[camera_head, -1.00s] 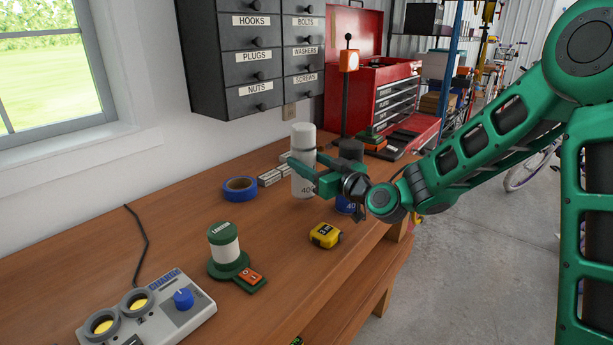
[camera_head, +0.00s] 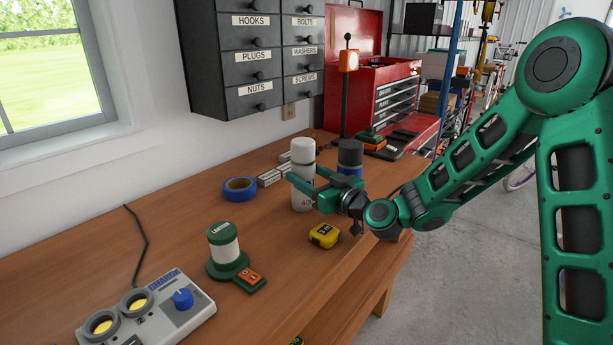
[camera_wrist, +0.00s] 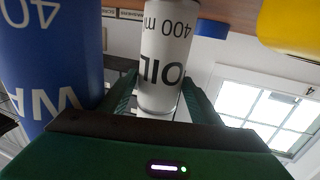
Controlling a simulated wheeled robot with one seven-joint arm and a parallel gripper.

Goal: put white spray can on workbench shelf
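The white spray can (camera_head: 302,163), printed OIL 400 ml, is upright over the workbench top (camera_head: 180,205). A lower wooden shelf (camera_head: 342,322) shows partly beneath the bench's right edge.
A blue can with a dark cap (camera_head: 350,155) stands close behind my gripper; it looms large in the wrist view (camera_wrist: 45,60). Open floor is to the right.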

